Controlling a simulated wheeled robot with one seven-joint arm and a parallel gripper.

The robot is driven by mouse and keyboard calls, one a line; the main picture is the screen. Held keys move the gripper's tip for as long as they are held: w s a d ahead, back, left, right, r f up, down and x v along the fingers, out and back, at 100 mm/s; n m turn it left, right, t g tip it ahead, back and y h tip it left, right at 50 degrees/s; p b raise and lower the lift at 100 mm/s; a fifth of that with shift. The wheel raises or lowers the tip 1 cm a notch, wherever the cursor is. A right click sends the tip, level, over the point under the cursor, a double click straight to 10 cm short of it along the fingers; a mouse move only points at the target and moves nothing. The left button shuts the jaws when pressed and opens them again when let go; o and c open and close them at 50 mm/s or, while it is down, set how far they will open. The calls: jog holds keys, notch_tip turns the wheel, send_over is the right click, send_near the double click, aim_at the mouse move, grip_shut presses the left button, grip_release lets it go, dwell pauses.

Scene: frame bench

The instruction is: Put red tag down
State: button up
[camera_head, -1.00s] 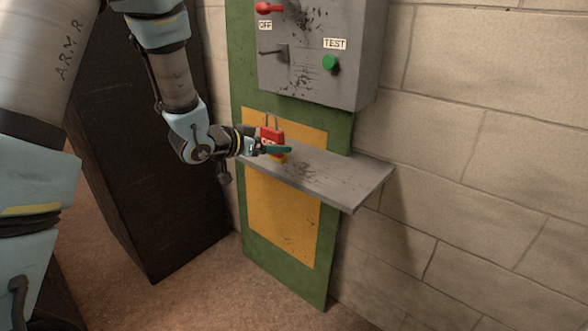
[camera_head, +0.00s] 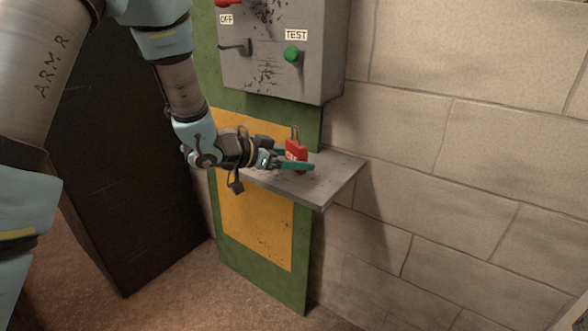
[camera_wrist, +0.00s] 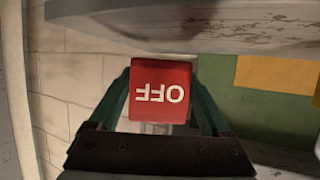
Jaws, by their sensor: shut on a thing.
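The red tag (camera_head: 296,149) is a small red block with a thin metal loop on top in the head view. In the wrist view the red tag (camera_wrist: 160,92) shows white "OFF" lettering upside down. My gripper (camera_head: 295,160) has its green fingers on either side of the tag, shut on it. The gripper's fingers also flank it in the wrist view (camera_wrist: 162,100). The tag is upright over the grey shelf (camera_head: 325,185); I cannot tell whether its base touches the shelf.
A grey switch box (camera_head: 320,75) hangs above the shelf, with a green TEST button (camera_head: 291,53) and a lever (camera_head: 235,47). A dark cabinet (camera_head: 120,150) stands at left. The shelf's right end is clear.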

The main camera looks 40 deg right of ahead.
jog(key=shift+f, duration=1.3)
jog(key=shift+f, duration=0.15)
jog(key=o, duration=1.2)
jog(key=shift+r, duration=0.25)
jog(key=v, duration=1.2)
jog(key=shift+f, duration=0.1)
